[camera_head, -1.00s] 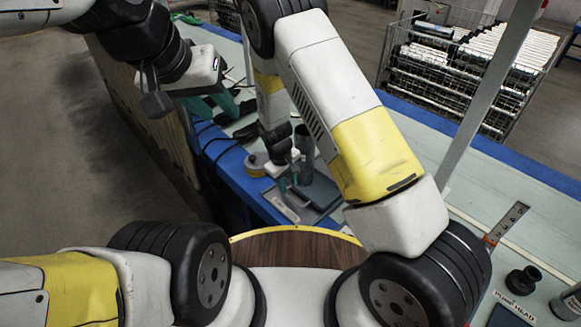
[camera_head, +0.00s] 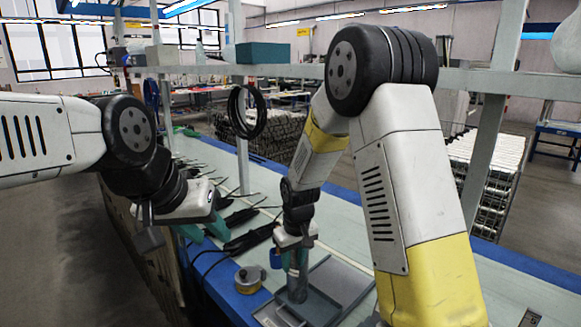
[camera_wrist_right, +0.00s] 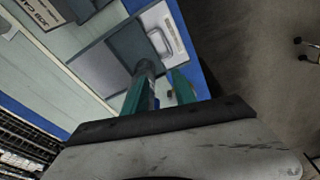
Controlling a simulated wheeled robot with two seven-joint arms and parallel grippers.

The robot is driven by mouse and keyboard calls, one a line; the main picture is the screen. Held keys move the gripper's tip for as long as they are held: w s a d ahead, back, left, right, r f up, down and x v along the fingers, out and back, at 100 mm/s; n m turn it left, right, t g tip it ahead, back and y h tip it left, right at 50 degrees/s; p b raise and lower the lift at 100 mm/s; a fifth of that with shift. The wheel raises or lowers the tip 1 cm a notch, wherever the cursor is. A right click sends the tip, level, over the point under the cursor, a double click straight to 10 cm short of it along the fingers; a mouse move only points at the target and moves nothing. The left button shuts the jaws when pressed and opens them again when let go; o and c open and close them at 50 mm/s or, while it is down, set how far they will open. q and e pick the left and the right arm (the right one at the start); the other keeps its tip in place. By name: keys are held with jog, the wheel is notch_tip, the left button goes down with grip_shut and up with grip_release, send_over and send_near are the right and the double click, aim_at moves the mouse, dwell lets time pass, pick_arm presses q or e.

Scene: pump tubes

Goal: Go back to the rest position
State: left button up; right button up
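My left gripper (camera_head: 203,231) has teal fingers and hangs above the left edge of the bench, empty, its fingers apart. My right gripper (camera_head: 286,258) points down over the bench. In the right wrist view (camera_wrist_right: 160,92) its teal fingers are apart, with a gap between them. A dark grey pump tube (camera_head: 297,287) stands at the right gripper's fingers. The same tube in the right wrist view (camera_wrist_right: 147,72) is close to the left finger; whether they touch cannot be told. The grey tray (camera_head: 345,283) lies under and beside the right gripper.
A yellow tape roll (camera_head: 249,279) lies left of the tray on the blue bench edge (camera_head: 222,290). Black tools (camera_head: 250,237) lie behind it. Grey uprights (camera_head: 490,150) and a shelf stand over the bench. Wire baskets (camera_head: 485,165) stand beyond.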

jog(key=s+d+r+m+t+y, duration=0.1)
jog(key=s+d+r, duration=0.15)
jog(key=r, duration=0.35)
jog(key=s+d+r+m, duration=0.1)
jog(key=s+d+r, duration=0.15)
jog(key=r, duration=0.35)
jog(key=s+d+r+m+t, duration=0.1)
jog(key=s+d+r, duration=0.3)
jog(key=s+r, duration=0.2)
jog(key=s+d+r+m+t, duration=0.2)
jog(key=s+d+r, duration=0.2)
jog(key=s, duration=0.6)
notch_tip(320, 180, up, 2)
jog(key=shift+d+r+y, duration=0.1)
jog(key=shift+d+y, duration=0.1)
jog(key=shift+y, duration=0.1)
jog(key=shift+d, duration=0.1)
